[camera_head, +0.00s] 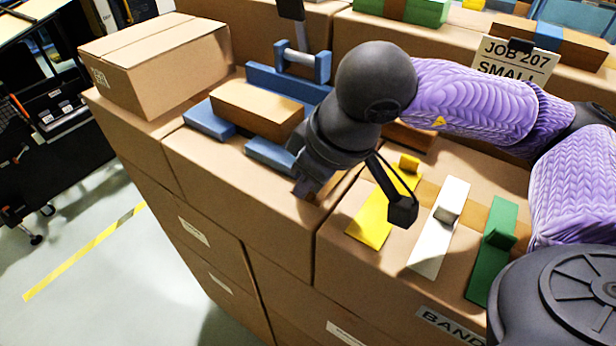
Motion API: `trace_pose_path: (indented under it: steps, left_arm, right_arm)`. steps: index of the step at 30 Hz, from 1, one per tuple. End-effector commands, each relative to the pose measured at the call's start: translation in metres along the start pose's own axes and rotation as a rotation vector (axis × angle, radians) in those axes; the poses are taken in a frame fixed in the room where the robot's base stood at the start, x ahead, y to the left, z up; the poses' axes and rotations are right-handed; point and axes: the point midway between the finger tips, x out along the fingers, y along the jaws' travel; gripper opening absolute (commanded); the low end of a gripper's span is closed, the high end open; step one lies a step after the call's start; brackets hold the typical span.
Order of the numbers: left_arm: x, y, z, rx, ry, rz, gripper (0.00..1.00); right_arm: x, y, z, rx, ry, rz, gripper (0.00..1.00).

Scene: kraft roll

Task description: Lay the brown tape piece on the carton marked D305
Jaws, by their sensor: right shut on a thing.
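My right gripper (308,186) points down over the carton top, just right of a small brown carton (256,110). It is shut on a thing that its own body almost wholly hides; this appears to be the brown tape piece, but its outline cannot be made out. The small carton sits among blue blocks (208,121). No D305 mark can be read in this view, so I cannot tell from lettering which carton bears it. My left gripper is not in view.
Yellow (369,222), white (437,232) and green (485,268) strips with tabs lie to the right. A larger carton (165,68) stands at upper left. A "JOB 207 SMALL" sign (511,62) stands behind my right arm. The stack's edge drops to the floor at left.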

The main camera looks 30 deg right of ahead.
Motion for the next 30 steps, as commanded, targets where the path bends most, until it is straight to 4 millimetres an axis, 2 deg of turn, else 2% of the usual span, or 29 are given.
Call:
trace_pose_path:
  steps: [2,3,7,8,15,18,20,27,30]
  left_arm:
    - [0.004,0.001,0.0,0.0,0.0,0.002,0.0]
    - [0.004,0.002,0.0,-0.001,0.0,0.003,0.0]
    - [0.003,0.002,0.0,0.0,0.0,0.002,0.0]
    - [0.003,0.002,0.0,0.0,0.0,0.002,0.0]
    - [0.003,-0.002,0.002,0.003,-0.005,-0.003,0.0]
    - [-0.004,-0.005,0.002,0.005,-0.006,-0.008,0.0]
    - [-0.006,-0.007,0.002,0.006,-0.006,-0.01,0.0]
    - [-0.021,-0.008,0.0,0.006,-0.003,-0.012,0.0]
    - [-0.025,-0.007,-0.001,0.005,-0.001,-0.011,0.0]
  right_arm:
    - [0.003,0.0,0.001,0.0,0.0,0.0,0.0]
    - [0.003,0.0,0.001,0.0,0.0,0.0,0.14]
    - [0.002,0.0,0.001,0.0,0.0,0.0,0.42]
    - [0.002,0.0,0.001,0.0,0.0,0.0,0.45]
    - [0.002,0.0,0.001,0.0,0.0,0.0,0.45]
    - [-0.007,0.0,-0.002,0.0,0.002,0.001,0.45]
    - [-0.02,0.0,-0.002,0.0,0.004,0.002,0.45]
    - [-0.089,0.0,-0.003,0.0,0.006,0.003,0.45]
    - [-0.108,0.0,-0.002,0.0,0.003,0.002,0.45]
